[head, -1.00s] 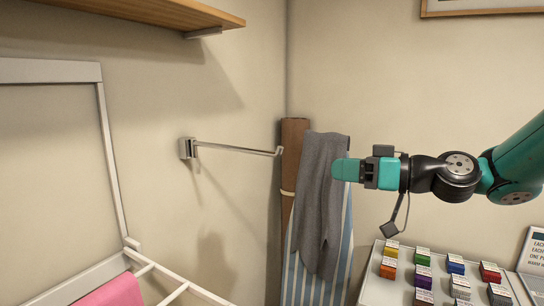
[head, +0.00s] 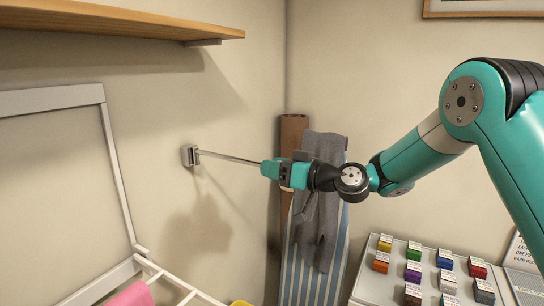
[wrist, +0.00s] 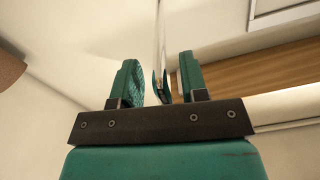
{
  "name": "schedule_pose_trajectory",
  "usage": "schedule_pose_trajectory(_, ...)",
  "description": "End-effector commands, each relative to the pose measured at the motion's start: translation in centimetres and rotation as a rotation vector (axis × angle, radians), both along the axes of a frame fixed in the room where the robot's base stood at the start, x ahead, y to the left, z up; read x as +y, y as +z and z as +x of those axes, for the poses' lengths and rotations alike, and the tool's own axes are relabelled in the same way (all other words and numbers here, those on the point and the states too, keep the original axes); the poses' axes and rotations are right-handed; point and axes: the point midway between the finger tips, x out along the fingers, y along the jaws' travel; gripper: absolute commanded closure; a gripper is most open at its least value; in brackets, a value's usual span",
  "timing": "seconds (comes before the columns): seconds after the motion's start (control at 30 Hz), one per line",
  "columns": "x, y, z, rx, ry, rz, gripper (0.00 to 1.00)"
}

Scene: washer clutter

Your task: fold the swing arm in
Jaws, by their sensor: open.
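The swing arm (head: 230,157) is a thin metal rod that sticks out from a small metal bracket (head: 190,155) on the left wall. My gripper (head: 266,169) is at the rod's outer end in the head view and hides its tip. In the wrist view the two green fingers of my gripper (wrist: 157,82) stand apart, and the swing arm (wrist: 160,40) runs between them with its end near the fingers. I cannot tell whether either finger touches it.
A wooden shelf (head: 110,22) is above the bracket. A white rack (head: 118,170) with a pink cloth (head: 133,296) is at lower left. A striped ironing board (head: 335,255), a grey cloth (head: 318,225) and a brown roll (head: 292,130) stand in the corner. Small coloured boxes (head: 413,272) are at lower right.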

Motion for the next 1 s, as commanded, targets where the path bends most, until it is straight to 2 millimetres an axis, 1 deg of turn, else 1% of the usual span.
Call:
schedule_pose_trajectory(0.13,0.7,0.0,0.4,0.000,0.001,0.002,0.60)
schedule_pose_trajectory(0.37,0.7,-0.1,0.4,0.000,0.000,0.001,0.60)
schedule_pose_trajectory(0.4,0.7,0.0,0.4,0.000,0.000,0.001,0.62)
schedule_pose_trajectory(0.57,0.7,0.0,0.5,0.000,0.000,0.001,0.99)
schedule_pose_trajectory(0.8,0.8,0.0,0.4,0.000,-0.003,0.002,1.00)
schedule_pose_trajectory(1.0,2.2,0.1,0.2,-0.001,-0.023,0.001,1.00)
